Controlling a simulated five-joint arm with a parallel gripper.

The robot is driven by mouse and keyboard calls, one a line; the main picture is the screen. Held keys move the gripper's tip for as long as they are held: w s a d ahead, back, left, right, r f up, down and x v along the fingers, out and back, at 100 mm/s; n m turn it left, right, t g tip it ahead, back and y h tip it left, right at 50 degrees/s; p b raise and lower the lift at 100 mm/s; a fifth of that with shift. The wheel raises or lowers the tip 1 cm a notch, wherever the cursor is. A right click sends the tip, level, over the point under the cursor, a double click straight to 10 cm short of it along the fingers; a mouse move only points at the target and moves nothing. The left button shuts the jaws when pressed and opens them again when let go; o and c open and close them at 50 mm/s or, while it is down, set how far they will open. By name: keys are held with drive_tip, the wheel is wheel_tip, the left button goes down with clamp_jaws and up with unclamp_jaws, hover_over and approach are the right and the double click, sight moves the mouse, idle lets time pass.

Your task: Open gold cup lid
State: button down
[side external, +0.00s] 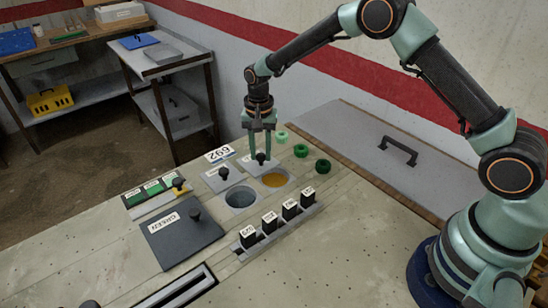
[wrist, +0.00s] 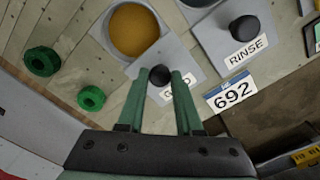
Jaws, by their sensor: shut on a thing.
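The gold cup (side external: 274,180) is a round opening with gold-yellow contents in plain view. It also shows in the wrist view (wrist: 133,30). Its grey lid (side external: 249,165) lies back from the opening, and the opening looks almost wholly uncovered. In the wrist view the lid's label (wrist: 170,82) is partly hidden by my fingers. The lid's black knob (wrist: 160,74) is between my fingertips. My gripper (side external: 261,152) points down and is shut on this knob. It also shows in the wrist view (wrist: 160,76).
The rinse cup (side external: 240,196) stands open left of the gold cup, its lid (side external: 222,176) behind it. Green rings (side external: 301,151) lie to the right. Black labelled blocks (side external: 270,219) stand in front. A dark lid marked GREEN (side external: 165,238) lies left. A 692 tag (wrist: 232,92) is near.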

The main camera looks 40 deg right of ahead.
sight(261, 155)
drive_tip(key=c, duration=0.6)
unclamp_jaws()
wheel_tip(261, 155, up, 12)
drive_tip(key=shift+r, duration=0.1)
drive_tip(key=s+d+r+n+t, duration=0.3)
drive_tip(key=s+d+r+n, duration=0.1)
drive_tip(key=s+r, duration=0.65)
drive_tip(key=s+d+n+t, duration=0.1)
drive_tip(key=s, duration=0.3)
drive_tip(key=s+d+n, duration=0.1)
drive_tip(key=s+n, duration=0.1)
drive_tip(key=s, duration=0.2)
drive_tip(key=s+d+n+t, duration=0.1)
drive_tip(key=s+n, duration=0.1)
drive_tip(key=s, duration=0.1)
drive_tip(key=shift+s+t, duration=0.3)
drive_tip(key=shift+s, duration=0.1)
